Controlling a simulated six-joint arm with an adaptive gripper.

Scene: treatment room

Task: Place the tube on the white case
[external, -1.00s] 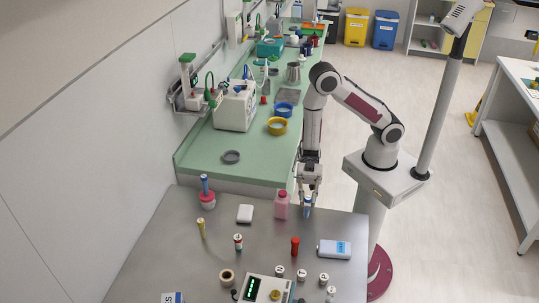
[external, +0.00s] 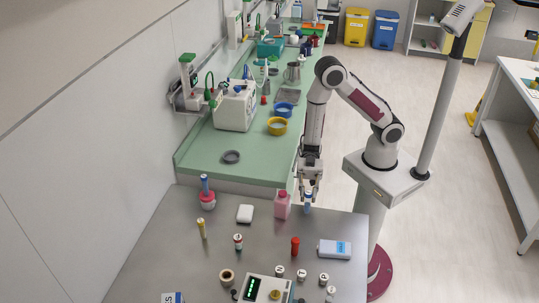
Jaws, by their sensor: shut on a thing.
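My gripper (external: 309,193) points down over the far right part of the grey metal table. It is shut on a small blue and white tube (external: 308,204), which hangs between the fingertips. Whether its lower end touches the table cannot be told. The small white case (external: 245,213) lies flat on the table, to the left of my gripper, with the pink bottle between them.
The pink bottle (external: 283,207) stands close to the left of my gripper. A yellow-capped tube (external: 201,228), a red tube (external: 295,246) and a white-blue box (external: 335,249) stand or lie nearer.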

